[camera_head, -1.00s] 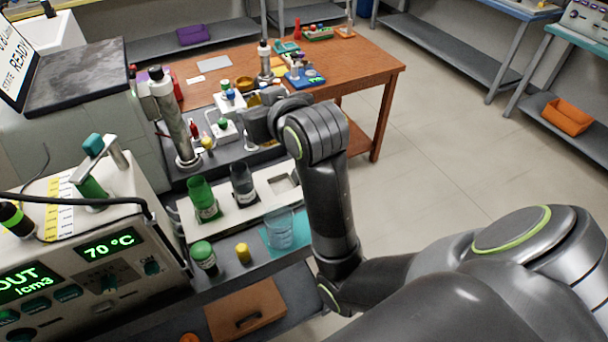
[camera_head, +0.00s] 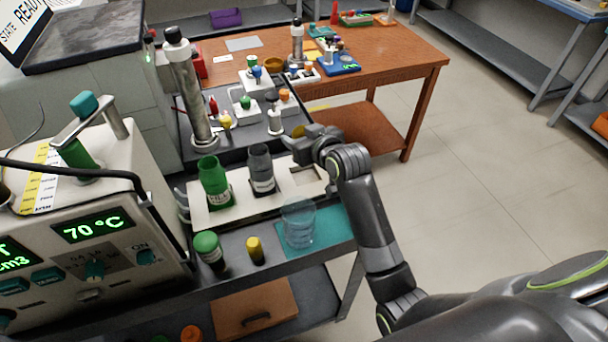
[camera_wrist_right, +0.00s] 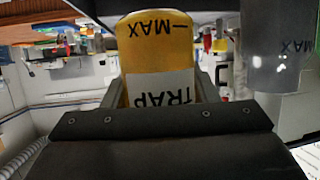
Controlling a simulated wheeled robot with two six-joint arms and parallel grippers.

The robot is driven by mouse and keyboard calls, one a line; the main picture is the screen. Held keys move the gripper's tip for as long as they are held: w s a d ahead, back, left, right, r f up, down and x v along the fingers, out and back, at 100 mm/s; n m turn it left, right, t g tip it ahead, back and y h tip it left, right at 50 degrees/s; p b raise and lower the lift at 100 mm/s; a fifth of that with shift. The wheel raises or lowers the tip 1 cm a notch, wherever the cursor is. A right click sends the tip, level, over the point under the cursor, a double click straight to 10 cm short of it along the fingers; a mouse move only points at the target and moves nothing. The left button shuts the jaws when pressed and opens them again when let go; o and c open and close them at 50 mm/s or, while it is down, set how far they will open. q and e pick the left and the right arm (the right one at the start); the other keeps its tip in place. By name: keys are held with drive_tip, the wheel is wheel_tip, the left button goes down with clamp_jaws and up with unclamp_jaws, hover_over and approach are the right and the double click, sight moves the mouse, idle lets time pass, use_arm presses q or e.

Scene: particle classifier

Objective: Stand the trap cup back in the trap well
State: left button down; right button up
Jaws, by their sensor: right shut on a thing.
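The trap cup (camera_wrist_right: 158,45) is amber yellow with a white TRAP label and a MAX mark, both upside down in the right wrist view. My right gripper (camera_wrist_right: 158,88) is shut on it. In the head view my right gripper (camera_head: 308,140) is just behind the right end of a white rack (camera_head: 232,214), with a small amber part of the cup showing. The rack holds a green cup (camera_head: 213,182) and a grey cup (camera_head: 261,170). A square opening (camera_head: 306,177) at its right end is empty; I take it for the trap well. My left gripper is not in view.
A clear beaker (camera_head: 299,226) stands on a teal mat in front of the opening. A green-capped jar (camera_head: 209,250) and a yellow vial (camera_head: 255,250) stand beside it. A tall metal column (camera_head: 190,95) and small bottles stand behind the rack.

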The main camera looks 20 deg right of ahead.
wheel_tip(320, 180, down, 4)
drive_tip(key=shift+f, duration=0.1)
wheel_tip(320, 180, down, 3)
drive_tip(key=shift+f, duration=0.1)
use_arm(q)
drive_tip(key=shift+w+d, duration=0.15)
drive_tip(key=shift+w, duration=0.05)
use_arm(e)
drive_tip(key=shift+f, duration=0.35)
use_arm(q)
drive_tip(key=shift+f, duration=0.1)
use_arm(e)
drive_tip(key=shift+f, duration=0.1)
drive_tip(key=shift+f, duration=0.15)
drive_tip(key=o, duration=1)
